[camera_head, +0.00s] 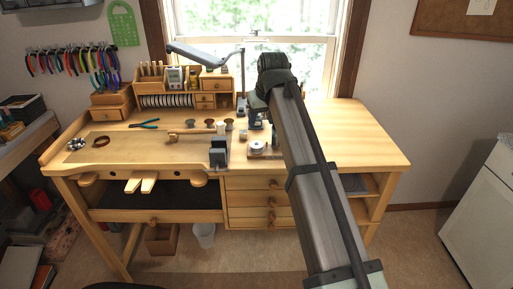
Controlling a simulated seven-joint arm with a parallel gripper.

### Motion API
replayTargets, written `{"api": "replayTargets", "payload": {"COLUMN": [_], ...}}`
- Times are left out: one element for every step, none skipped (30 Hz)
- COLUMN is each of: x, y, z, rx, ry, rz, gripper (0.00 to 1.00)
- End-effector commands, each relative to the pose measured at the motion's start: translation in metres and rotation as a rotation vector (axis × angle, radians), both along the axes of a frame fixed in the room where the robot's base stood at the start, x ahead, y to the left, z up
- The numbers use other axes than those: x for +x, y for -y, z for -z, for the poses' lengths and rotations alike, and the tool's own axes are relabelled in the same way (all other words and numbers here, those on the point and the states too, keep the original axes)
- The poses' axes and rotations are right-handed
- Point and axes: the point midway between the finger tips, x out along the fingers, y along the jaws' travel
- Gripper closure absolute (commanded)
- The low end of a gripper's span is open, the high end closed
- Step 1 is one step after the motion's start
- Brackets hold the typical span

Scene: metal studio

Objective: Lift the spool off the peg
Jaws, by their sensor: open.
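A small pale, round spool (258,145) sits on a low wooden base (265,154) near the front of the workbench, just left of my forearm. The peg is too small to make out, and seems hidden inside the spool. My gripper (257,106) is at the far end of my arm, above the back part of the bench. It is open and apart from the spool, higher and farther back in the picture. Its fingertips are small and partly lost against dark items behind.
A dark block-like stand (219,153) is left of the spool. Brown bobbins (229,124) stand behind it. A wooden organizer (180,88) and desk lamp (200,53) are at the back. The bench top (350,135) is clear on the right.

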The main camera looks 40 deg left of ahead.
Motion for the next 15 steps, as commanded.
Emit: {"api": "replayTargets", "payload": {"x": [0.002,0.002,0.004,0.005,0.006,0.007,0.008,0.009,0.010,0.011,0.012,0.012,0.013,0.013,0.014], "y": [-0.002,-0.004,-0.006,-0.008,-0.010,-0.012,-0.014,-0.016,-0.018,-0.019,-0.020,-0.022,-0.023,-0.023,-0.024], "z": [0.008,0.013,0.020,0.024,0.029,0.036,0.041,0.045,0.050,0.054,0.057,0.062,0.064,0.066,0.068], "rx": [-0.002,-0.002,-0.002,-0.002,-0.001,-0.002,-0.002,-0.002,0.000,0.000,-0.001,-0.001,-0.001,0.000,0.001], "ry": [-0.001,-0.002,-0.003,-0.003,-0.002,-0.003,-0.003,-0.003,-0.002,-0.002,-0.003,-0.003,-0.003,-0.002,-0.002], "rz": [0.000,0.001,0.001,0.001,0.001,0.001,0.001,0.001,0.002,0.002,0.002,0.002,0.002,0.002,0.002], "gripper": [0.43,0.43,0.43,0.43,0.43,0.43,0.43,0.43,0.43,0.43,0.43,0.43,0.43,0.43,0.43]}}
